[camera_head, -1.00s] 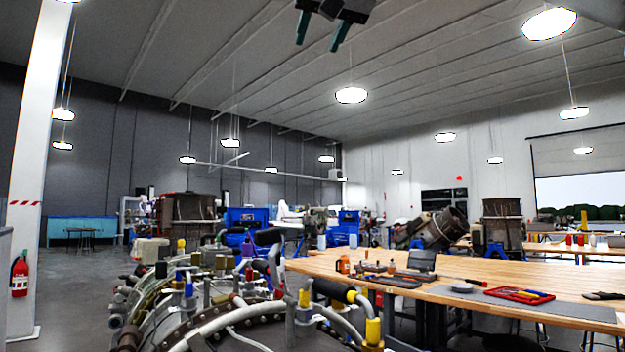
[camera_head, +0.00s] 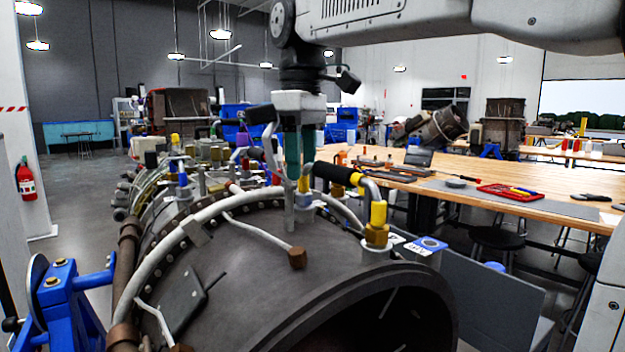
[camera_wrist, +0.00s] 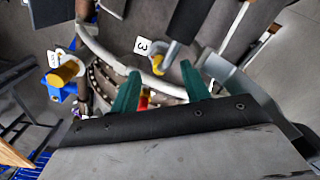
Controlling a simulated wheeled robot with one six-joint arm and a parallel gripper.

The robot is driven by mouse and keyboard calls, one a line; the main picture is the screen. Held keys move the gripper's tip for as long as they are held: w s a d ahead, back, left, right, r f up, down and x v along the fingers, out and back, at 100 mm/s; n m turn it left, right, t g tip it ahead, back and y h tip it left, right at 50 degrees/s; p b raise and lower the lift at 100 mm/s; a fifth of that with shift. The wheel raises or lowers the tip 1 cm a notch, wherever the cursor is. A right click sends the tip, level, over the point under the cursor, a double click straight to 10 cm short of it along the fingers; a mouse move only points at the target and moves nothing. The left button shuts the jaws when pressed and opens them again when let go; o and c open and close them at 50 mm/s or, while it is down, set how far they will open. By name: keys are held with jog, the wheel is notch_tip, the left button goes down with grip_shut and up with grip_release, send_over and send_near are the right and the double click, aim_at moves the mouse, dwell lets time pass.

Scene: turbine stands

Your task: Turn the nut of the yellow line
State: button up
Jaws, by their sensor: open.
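A line with yellow ends and a black sleeve (camera_head: 335,176) runs over the top of the dark turbine casing (camera_head: 250,262). A second yellow fitting (camera_head: 304,184) stands just below my fingertips. My gripper (camera_head: 300,168) is open, pointing down above the casing, left of the brass-coloured nut. Its teal fingers (camera_wrist: 160,85) are apart in the wrist view, with a small yellow part (camera_wrist: 158,67) beyond them. Contact cannot be told.
Grey pipes and other capped fittings (camera_head: 183,180) crowd the casing around my gripper. A blue stand (camera_head: 68,290) is at the lower left. A wooden workbench (camera_head: 470,180) with tools and a red tray (camera_head: 508,191) is at the right. Open floor lies at the left.

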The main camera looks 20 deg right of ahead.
aim_at(303, 181)
jog(key=shift+f, duration=2.15)
